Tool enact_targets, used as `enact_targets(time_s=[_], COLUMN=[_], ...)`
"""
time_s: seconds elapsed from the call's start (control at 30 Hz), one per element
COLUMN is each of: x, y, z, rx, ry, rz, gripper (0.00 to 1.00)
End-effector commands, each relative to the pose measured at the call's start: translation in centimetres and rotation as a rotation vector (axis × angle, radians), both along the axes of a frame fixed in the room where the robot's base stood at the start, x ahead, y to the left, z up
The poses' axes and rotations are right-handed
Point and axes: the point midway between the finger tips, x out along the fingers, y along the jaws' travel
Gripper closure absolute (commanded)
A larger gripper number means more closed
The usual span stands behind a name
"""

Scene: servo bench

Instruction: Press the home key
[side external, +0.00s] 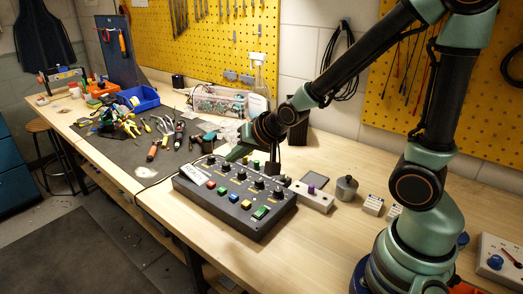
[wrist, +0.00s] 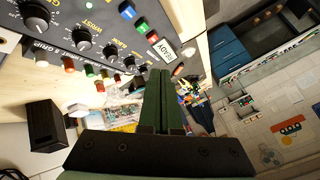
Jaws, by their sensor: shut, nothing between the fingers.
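A dark control box (side external: 225,205) sits on the wooden bench, with a row of coloured keys along its front side and several black knobs behind them. In the wrist view the box (wrist: 70,12) fills the upper left. A blue key (wrist: 127,10), a green key (wrist: 140,25) and a red key (wrist: 153,37) stand in line near a white READY label (wrist: 162,49). I cannot read which key is the home key. My gripper (side external: 232,156) is shut and empty, over the box's far left end, apart from the front keys. Its fingers also show in the wrist view (wrist: 160,73).
A dark mat with tools (side external: 130,150) and a blue bin (side external: 138,98) lie to the left. The bench's front strip is clear.

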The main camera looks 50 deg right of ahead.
Motion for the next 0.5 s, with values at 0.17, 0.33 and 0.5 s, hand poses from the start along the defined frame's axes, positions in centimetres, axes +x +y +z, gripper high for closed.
enact_targets(time_s=[0.17,0.33,0.5], x=[0.34,0.34,0.32], y=[0.04,0.02,0.03], z=[-0.39,-0.37,-0.54], rx=[0.02,0.02,0.019], ry=[-0.013,-0.013,-0.012], rz=[-0.019,-0.019,-0.019], gripper=[1.0,1.0,1.0])
